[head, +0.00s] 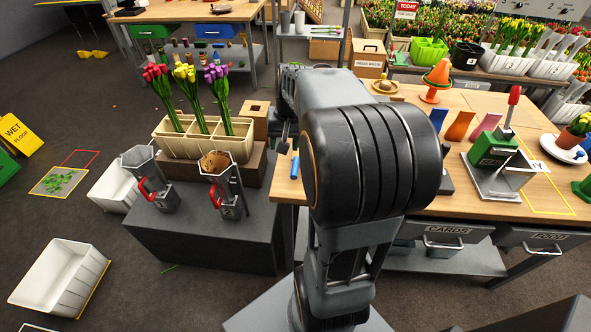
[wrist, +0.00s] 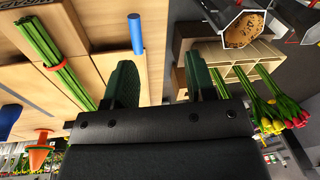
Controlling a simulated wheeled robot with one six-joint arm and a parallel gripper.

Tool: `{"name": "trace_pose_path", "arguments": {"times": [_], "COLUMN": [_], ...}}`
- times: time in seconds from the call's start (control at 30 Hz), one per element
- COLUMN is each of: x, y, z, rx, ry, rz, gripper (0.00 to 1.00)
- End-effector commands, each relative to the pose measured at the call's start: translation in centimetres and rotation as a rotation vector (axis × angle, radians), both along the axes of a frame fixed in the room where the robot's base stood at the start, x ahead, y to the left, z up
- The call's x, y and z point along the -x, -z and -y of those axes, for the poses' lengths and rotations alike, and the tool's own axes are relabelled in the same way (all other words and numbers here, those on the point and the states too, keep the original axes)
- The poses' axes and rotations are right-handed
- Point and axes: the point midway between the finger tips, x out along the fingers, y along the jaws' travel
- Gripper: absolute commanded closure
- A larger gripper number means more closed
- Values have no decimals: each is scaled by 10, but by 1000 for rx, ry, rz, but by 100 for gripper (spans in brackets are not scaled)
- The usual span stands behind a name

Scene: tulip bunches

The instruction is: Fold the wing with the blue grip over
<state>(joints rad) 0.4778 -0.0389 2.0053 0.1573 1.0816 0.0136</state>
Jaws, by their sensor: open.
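The blue grip (wrist: 136,33) is a short upright-looking cylinder on a pale wooden panel, which seems to be the wing (wrist: 112,32), in the wrist view. It also shows in the head view (head: 294,167) at the left end of the workbench, left of my arm. My arm hides much of the wing in the head view.
A cream flower holder (head: 190,145) with purple, yellow and red tulips stands left of the workbench. Two grey hoppers with red handles, one the near hopper (head: 228,195), stand before it. A green press (head: 492,150) and coloured cards stand on the bench to the right.

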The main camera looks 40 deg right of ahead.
Motion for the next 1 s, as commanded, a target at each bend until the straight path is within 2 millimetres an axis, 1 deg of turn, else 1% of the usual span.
{"name": "trace_pose_path", "arguments": {"times": [0.03,0.1,0.2,0.3,0.37,0.47,0.8,1.0], "x": [-4,-8,-10,-11,-12,-14,-22,-26], "y": [9,15,22,31,38,53,117,143], "z": [22,43,65,75,77,76,66,62], "rx": [-23,-49,-75,-90,-94,-95,-95,-94], "ry": [55,109,162,189,196,197,196,197], "rz": [-13,-24,-33,-39,-40,-42,-42,-39], "gripper": [49,49,49,49,49,49,49,49]}}
